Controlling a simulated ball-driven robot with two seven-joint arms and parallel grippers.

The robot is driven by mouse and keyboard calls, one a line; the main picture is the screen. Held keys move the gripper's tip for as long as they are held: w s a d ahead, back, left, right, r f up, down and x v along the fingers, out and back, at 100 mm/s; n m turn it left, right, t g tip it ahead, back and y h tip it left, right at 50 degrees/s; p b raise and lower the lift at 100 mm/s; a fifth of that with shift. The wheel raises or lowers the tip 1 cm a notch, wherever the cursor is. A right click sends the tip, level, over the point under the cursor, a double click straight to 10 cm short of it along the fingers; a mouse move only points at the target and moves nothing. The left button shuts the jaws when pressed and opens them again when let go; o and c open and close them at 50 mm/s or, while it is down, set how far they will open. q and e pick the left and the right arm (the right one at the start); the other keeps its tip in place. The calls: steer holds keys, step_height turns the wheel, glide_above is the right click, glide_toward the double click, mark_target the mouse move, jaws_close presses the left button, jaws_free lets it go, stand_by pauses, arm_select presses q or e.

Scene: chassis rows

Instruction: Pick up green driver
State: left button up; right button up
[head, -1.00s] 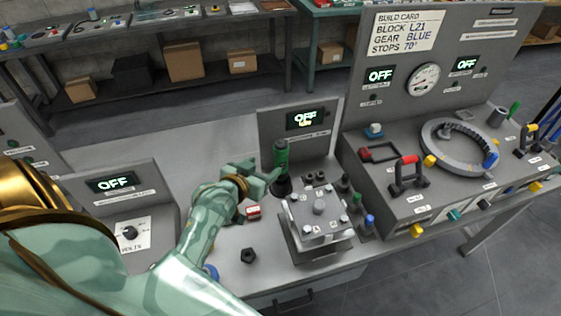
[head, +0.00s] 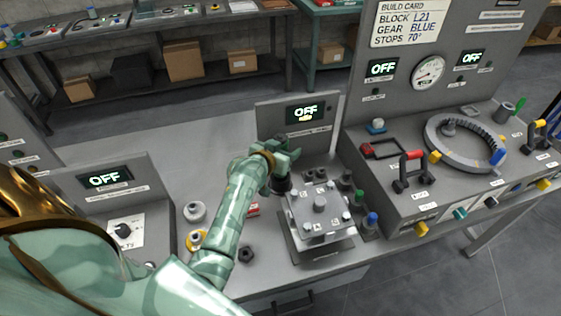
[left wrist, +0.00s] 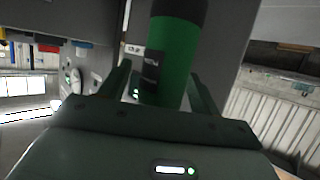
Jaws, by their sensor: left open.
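The green driver (left wrist: 172,62) stands upright with a black top end and a dark label in the left wrist view. It is between the two fingers of my left gripper (left wrist: 156,88), which is open with gaps still showing beside the handle. In the head view my left gripper (head: 286,160) is at the driver and hides most of its green handle. Only a dark lower part (head: 282,185) shows below the fingers. My right gripper is not in view.
A grey block fixture (head: 318,212) with several bolts stands just right of the gripper. Small green and blue-topped pieces (head: 371,222) are beside it. A dark nut (head: 246,254) and ringed parts (head: 195,212) lie near my forearm.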

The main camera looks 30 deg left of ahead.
arm_select(q)
steer(key=c, duration=1.3)
steer(key=shift+o, duration=0.2)
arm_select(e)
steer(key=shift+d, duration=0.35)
arm_select(q)
steer(key=shift+r, duration=0.15)
